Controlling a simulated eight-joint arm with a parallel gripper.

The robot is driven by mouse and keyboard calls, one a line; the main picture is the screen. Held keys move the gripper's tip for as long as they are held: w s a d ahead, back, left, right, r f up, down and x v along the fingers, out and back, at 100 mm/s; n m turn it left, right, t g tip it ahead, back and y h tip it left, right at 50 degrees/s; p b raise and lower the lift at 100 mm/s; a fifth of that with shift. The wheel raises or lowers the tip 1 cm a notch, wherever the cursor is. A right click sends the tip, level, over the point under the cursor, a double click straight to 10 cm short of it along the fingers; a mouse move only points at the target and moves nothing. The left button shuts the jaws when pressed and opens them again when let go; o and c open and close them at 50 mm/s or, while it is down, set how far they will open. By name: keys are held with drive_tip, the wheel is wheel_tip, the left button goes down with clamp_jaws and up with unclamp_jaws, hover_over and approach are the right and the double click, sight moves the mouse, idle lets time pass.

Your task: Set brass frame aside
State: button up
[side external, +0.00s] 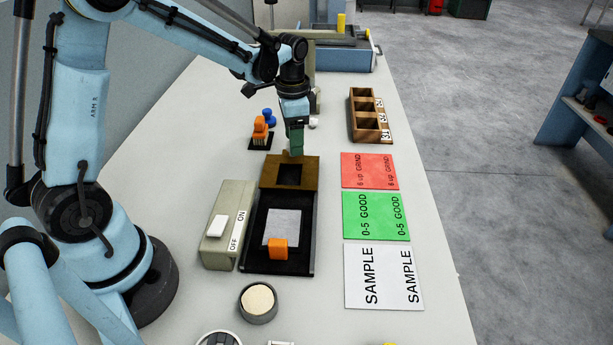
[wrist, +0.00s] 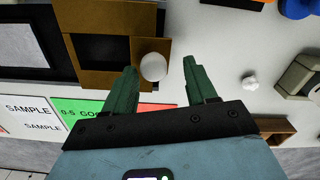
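The brass frame (side external: 307,163), a flat brown-gold plate with a square opening, lies at the far end of a black tray (side external: 306,240). It shows at the upper left of the wrist view (wrist: 85,79), with a pale round knob (wrist: 153,66) at its edge. My gripper (side external: 294,152) is over the frame's far edge. In the wrist view my gripper (wrist: 160,65) is open, its green fingers on either side of the knob with a gap at each side. I cannot tell how far the fingertips are above the table.
A grey-white pad (side external: 283,225) and an orange block (side external: 278,249) are on the tray. The switch box (side external: 216,250) stands left; red (side external: 368,171), green (side external: 375,216) and white SAMPLE (side external: 383,262) mats lie right. Orange pieces (side external: 260,130) and a wooden box (side external: 355,115) stand behind.

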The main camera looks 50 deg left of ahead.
wheel_tip(320, 180, up, 12)
idle(0.9)
drive_tip(key=shift+s+d+r, duration=0.1)
drive_tip(key=shift+s, duration=0.05)
drive_tip(key=s+d+f+n+t, duration=0.3)
drive_tip(key=s+d+n+t, duration=0.3)
drive_tip(key=s, duration=0.6)
drive_tip(key=shift+d+t, duration=0.4)
drive_tip(key=shift+t, duration=0.2)
